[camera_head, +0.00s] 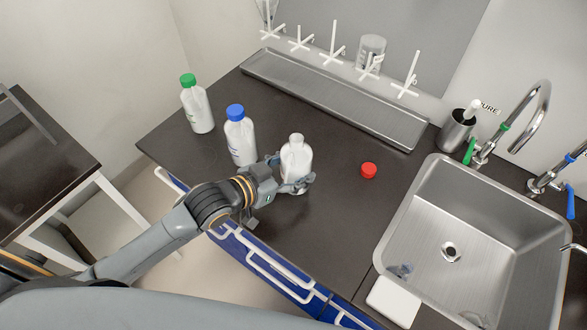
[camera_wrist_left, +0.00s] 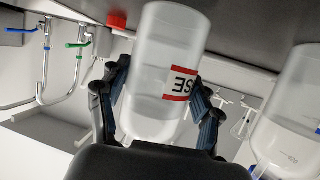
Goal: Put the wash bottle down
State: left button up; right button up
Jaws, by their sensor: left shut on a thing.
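A white wash bottle (camera_head: 296,163) with its cap off stands upright at the dark counter, with its neck open. My left gripper (camera_head: 286,180) is shut around its body. In the left wrist view, the bottle (camera_wrist_left: 165,70) with a red-edged label sits between the fingers of the gripper (camera_wrist_left: 158,105). Whether its base touches the counter is hard to tell. A red cap (camera_head: 369,171) lies on the counter to the right of the bottle, and it also shows in the left wrist view (camera_wrist_left: 117,19). My right gripper is not in view.
A blue-capped bottle (camera_head: 240,137) stands just left of the held bottle, and a green-capped bottle (camera_head: 197,105) stands farther left. A steel sink (camera_head: 410,235) is at the right. A drying rack tray (camera_head: 330,98) runs along the back. The counter around the red cap is clear.

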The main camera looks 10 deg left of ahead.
pick_arm(q)
jog(key=shift+f, duration=0.3)
jog(key=shift+f, duration=0.1)
jog(key=o, duration=0.8)
jog(key=shift+f, duration=0.1)
jog(key=shift+o, duration=0.2)
jog(key=shift+s, duration=0.15)
jog(key=b+v, duration=0.1)
jog(key=v, duration=1.1)
